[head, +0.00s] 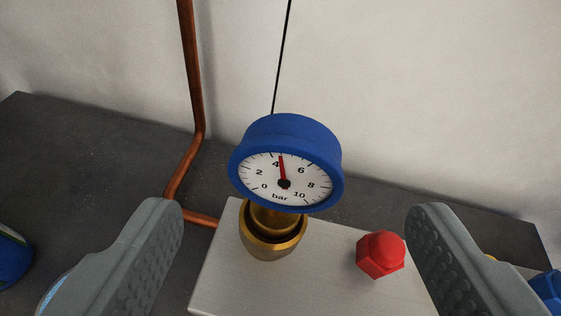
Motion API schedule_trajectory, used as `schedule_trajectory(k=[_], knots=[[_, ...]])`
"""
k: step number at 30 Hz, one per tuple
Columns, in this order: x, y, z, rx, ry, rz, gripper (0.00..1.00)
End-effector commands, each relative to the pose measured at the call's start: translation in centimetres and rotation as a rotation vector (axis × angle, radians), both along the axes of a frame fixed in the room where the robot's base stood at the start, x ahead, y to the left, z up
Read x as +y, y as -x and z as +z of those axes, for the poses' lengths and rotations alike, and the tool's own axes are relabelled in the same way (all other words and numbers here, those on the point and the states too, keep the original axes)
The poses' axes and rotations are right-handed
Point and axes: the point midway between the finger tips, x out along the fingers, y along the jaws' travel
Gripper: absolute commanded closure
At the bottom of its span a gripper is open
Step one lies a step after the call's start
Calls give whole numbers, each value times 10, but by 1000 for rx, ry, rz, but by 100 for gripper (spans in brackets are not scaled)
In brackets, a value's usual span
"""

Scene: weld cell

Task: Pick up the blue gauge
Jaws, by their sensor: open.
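The blue gauge (310,136) stands in the middle of the head view, its white dial marked in bar and its red needle near 4. Below it is a brass fitting (273,236) on a pale metal block (228,290). My gripper (293,222) is open, with one grey finger on the left and one on the right. The gauge lies between the two fingers in the picture, with clear space on both sides. Neither finger touches it. How far the gauge is beyond the fingertips is hard to tell.
A red hex cap (381,255) sits on the block, close to the right finger. A copper pipe (192,90) rises behind on the left and bends down to the block. Blue objects show at the left edge (12,256) and right edge (548,288). A pale wall stands behind.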

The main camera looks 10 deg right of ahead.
Motion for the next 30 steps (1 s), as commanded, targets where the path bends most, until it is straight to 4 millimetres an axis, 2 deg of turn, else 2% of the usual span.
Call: schedule_trajectory(k=[3, 11, 16, 21, 30], knots=[[-1, -11, -4, 0, 0, 0, 25], [-3, -23, -12, 1, 0, 0, 25], [-5, -43, -25, 2, -1, 0, 25], [-7, -58, -29, 0, 0, 0, 25], [-8, -61, -30, -1, 0, -1, 25]])
